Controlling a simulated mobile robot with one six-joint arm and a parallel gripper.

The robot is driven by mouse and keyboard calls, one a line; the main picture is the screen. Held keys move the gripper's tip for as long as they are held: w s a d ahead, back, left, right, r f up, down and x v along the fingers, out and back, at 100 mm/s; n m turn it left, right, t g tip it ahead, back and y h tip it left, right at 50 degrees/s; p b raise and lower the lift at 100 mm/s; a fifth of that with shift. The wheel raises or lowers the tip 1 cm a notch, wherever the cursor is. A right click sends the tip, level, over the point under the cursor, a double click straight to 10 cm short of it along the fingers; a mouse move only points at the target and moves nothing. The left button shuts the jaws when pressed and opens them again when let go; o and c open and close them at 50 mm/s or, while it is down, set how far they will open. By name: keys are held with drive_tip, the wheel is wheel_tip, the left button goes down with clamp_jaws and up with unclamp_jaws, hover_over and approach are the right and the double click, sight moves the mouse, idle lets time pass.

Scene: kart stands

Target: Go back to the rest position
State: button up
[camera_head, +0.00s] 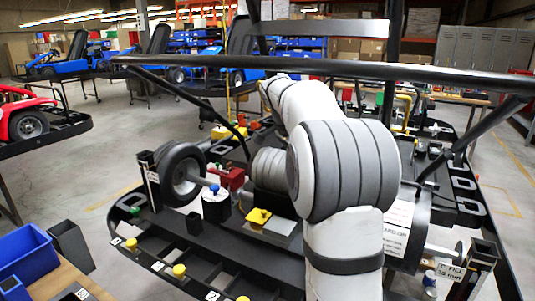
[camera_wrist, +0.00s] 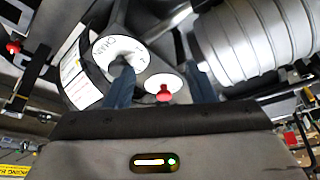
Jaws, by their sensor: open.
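My gripper (camera_wrist: 162,80) shows in the wrist view as two blue fingers, apart and with nothing held between them. A red knob (camera_wrist: 164,93) on a white round cap (camera_wrist: 158,82) shows in the gap between the fingers, beyond them. I cannot tell how far off it is. A white disc marked "CHAIN" (camera_wrist: 118,52) is up and left of it. In the head view my grey arm rises over the kart stand (camera_head: 190,262), and the gripper is hidden behind the arm.
A black bar (camera_head: 330,68) crosses above. A blue bin (camera_head: 25,255) is at the lower left. Open floor (camera_head: 95,185) lies left of the stand.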

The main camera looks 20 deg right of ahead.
drive_tip(key=s+a+f+n+y, duration=0.1)
drive_tip(key=s+a+f+n, duration=0.3)
drive_tip(key=s, duration=0.5)
drive_tip(key=s+a+f+n+t+y, duration=0.1)
drive_tip(key=s+a+f+n+y, duration=0.1)
drive_tip(key=s+a+f+n, duration=0.3)
drive_tip(key=s+a+f+n+t+y+p, duration=0.1)
drive_tip(key=s+a+f+n, duration=0.3)
drive_tip(key=s+a+n, duration=0.3)
drive_tip(key=s+a, duration=0.4)
drive_tip(key=s, duration=0.1)
drive_tip(key=shift+s+a+f+n, duration=0.2)
drive_tip(key=shift+s+n, duration=0.1)
drive_tip(key=shift+n, duration=0.1)
